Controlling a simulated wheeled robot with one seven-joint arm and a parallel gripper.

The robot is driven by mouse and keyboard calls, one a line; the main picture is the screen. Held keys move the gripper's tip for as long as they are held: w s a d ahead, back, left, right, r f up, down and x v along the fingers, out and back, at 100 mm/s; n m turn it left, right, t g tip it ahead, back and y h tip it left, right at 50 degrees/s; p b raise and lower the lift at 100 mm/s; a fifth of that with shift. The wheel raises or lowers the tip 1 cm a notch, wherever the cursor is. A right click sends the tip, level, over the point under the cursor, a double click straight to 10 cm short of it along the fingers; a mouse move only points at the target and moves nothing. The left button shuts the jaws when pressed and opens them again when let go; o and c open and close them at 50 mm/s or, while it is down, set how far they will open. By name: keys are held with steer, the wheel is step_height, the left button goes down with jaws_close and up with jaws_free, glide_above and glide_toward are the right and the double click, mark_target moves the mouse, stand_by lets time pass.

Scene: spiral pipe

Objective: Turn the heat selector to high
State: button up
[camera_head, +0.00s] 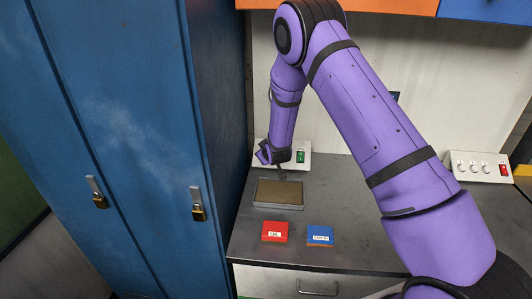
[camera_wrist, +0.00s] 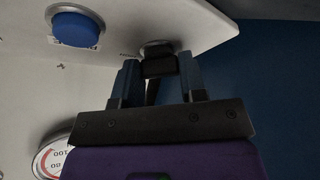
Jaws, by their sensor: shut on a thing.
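In the wrist view, my gripper (camera_wrist: 158,75) is shut on a dark knob (camera_wrist: 159,66), with one finger on each side of it. The knob sits on a round metallic base on a pale panel (camera_wrist: 110,60). I take this knob as the heat selector; its lettering is too dark and small to read, so its setting cannot be told. In the head view, my gripper (camera_head: 278,157) is at the white control box (camera_head: 305,146) at the back left of the counter. My gripper hides the knob there.
A blue button (camera_wrist: 75,28) and a round gauge (camera_wrist: 52,157) are on the panel. A green switch (camera_head: 300,157) shows on the box. A shallow tray (camera_head: 278,206), a red box (camera_head: 275,231) and a blue box (camera_head: 320,235) are in front. Blue lockers (camera_head: 150,130) stand close left.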

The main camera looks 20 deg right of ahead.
steer(key=shift+r, duration=0.1)
steer(key=o, duration=0.9)
steer(key=v, duration=1)
steer(key=shift+s+r, duration=0.1)
steer(key=shift+s, duration=0.2)
